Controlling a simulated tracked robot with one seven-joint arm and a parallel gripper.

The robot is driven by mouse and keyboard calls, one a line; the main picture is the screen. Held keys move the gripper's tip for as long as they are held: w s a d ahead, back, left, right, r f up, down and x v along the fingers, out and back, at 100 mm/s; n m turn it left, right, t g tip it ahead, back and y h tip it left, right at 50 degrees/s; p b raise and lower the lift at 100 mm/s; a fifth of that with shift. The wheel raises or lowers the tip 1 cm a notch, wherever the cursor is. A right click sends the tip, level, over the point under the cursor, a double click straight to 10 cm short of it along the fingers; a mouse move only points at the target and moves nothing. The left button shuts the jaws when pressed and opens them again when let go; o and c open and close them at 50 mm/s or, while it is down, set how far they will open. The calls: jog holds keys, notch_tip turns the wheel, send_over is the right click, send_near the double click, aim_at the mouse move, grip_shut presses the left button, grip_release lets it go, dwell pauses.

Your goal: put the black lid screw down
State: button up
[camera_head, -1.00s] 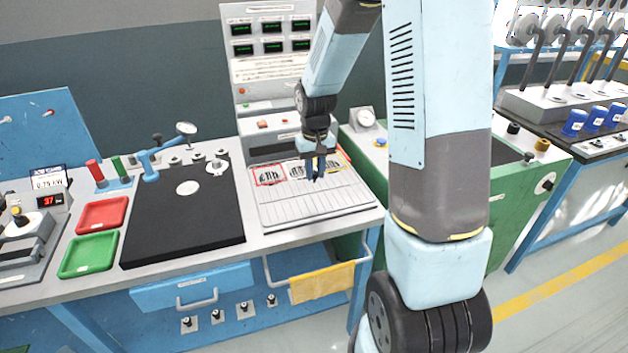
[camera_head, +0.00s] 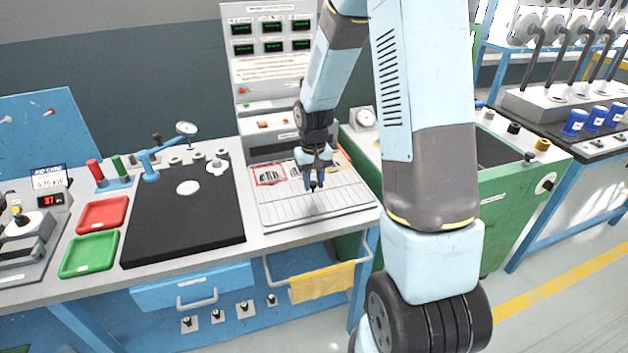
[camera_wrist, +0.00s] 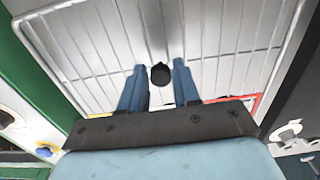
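The black lid screw (camera_wrist: 160,74) shows as a round black knob between the blue fingertips of my gripper (camera_wrist: 160,80) in the wrist view. The tray also fills the wrist view behind the screw (camera_wrist: 225,55). The gap between screw and tray is hard to judge.
Red-framed pictures (camera_head: 268,174) lie at the tray's back edge. Left are a black mat (camera_head: 180,235), a red tray (camera_head: 102,215) and a green tray (camera_head: 88,255). A display panel (camera_head: 270,60) stands behind. A green cabinet (camera_head: 520,200) stands right. The tray's front is clear.

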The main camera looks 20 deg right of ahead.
aim_at(313, 184)
jog(key=shift+o, duration=1.4)
notch_tip(313, 184, up, 11)
jog(key=s+r+t, duration=0.3)
jog(key=s+r, duration=0.8)
jog(key=r, duration=0.2)
jog(key=s+r+t, duration=0.2)
jog(key=s+r, duration=0.3)
jog(key=s, duration=0.8)
jog(key=shift+s+r+t, duration=0.2)
jog(key=shift+s+t, duration=0.1)
jog(key=shift+s, duration=0.3)
jog(key=shift+c, duration=0.6)
jog(key=shift+d, duration=0.1)
